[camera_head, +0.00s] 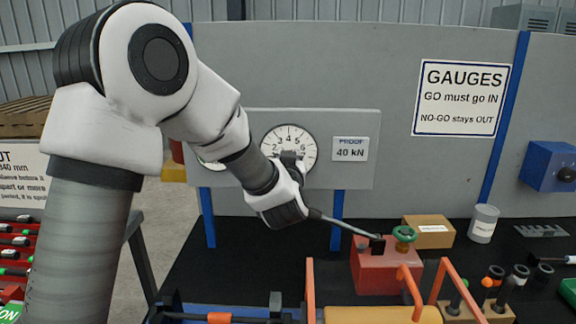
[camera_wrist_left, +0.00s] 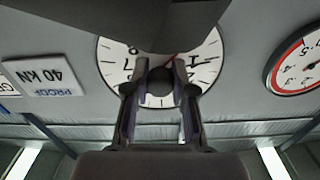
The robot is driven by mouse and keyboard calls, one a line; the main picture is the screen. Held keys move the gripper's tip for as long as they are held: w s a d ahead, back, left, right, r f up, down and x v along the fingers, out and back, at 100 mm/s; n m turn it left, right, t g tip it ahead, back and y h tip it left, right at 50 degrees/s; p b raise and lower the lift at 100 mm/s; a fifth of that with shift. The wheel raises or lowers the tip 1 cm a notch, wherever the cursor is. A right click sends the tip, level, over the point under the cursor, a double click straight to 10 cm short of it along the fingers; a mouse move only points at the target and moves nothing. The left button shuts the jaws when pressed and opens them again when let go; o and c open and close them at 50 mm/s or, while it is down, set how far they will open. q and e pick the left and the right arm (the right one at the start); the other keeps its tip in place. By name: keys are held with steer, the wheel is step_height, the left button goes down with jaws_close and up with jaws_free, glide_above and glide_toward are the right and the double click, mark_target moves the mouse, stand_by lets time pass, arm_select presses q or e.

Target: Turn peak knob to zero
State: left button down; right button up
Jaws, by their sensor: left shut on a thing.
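The white round gauge dial (camera_head: 302,139) with black numbers is on a grey panel. It also shows, upside down, in the left wrist view (camera_wrist_left: 112,76). A dark round peak knob (camera_wrist_left: 160,86) is at the middle of the dial. My left gripper (camera_wrist_left: 160,92) is shut on it, one finger on each side. In the head view my left gripper (camera_head: 291,158) covers the lower middle of the dial. A thin red line shows just above the knob in the wrist view; the pointers are mostly hidden, so their readings cannot be told. My right gripper is not in view.
A second dial with a red band (camera_wrist_left: 296,68) is beside the first. A "PROOF 40 kN" plate (camera_head: 351,149) is right of the dial. Below are a red pump box (camera_head: 378,268) with a long lever and green handwheel, a cardboard box (camera_head: 428,232) and orange-handled frames.

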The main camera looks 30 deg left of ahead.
arm_select(q)
steer(key=n+b, duration=0.2)
steer(key=n, duration=0.1)
steer(key=shift+r+n, duration=0.1)
steer(key=shift+n, duration=0.2)
steer(key=shift+r+n+b, duration=0.1)
steer(key=shift+n+b, duration=1.15)
steer(key=shift+n, duration=0.35)
steer(key=c, duration=1.2)
jaws_free()
steer(key=shift+o, duration=1.2)
steer(key=shift+w, duration=0.15)
